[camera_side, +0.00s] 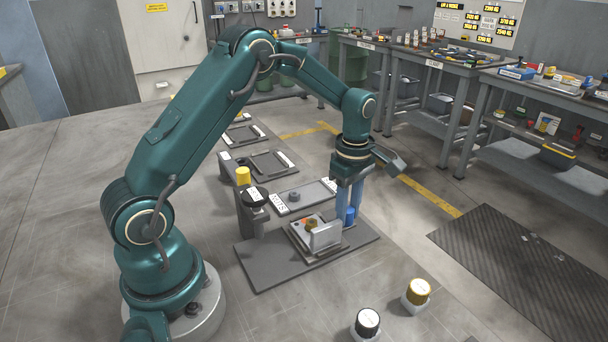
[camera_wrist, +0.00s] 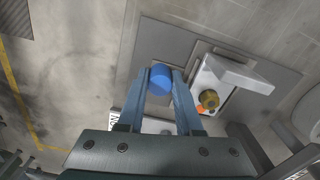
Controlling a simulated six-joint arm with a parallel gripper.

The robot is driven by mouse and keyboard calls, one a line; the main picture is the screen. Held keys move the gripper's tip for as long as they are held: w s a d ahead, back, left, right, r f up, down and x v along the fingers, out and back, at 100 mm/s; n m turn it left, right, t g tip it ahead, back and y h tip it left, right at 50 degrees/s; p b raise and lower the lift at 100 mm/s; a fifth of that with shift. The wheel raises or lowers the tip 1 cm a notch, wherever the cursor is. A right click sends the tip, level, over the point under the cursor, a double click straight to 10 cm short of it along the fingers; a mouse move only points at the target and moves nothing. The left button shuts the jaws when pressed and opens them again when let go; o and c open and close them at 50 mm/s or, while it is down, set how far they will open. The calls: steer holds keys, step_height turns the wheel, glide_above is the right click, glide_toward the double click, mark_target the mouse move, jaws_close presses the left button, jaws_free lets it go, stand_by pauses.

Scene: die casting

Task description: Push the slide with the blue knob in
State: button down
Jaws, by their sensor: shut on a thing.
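The blue knob (camera_wrist: 160,79) sits between the two blue fingers of my gripper (camera_wrist: 161,90) in the wrist view, and the fingers are shut on it. In the side view the blue knob (camera_side: 350,215) shows between the fingers of my gripper (camera_side: 349,208), low over the right end of the dark base plate (camera_side: 268,272).
Grey trays (camera_side: 272,163) lie behind. Floor to the right is clear up to a dark mat (camera_side: 510,265).

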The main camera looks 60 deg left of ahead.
mark_target(298, 238)
steer(key=s, duration=1.1)
steer(key=c, duration=0.8)
jaws_free()
steer(key=shift+c, duration=0.2)
steer(key=shift+r, duration=2.6)
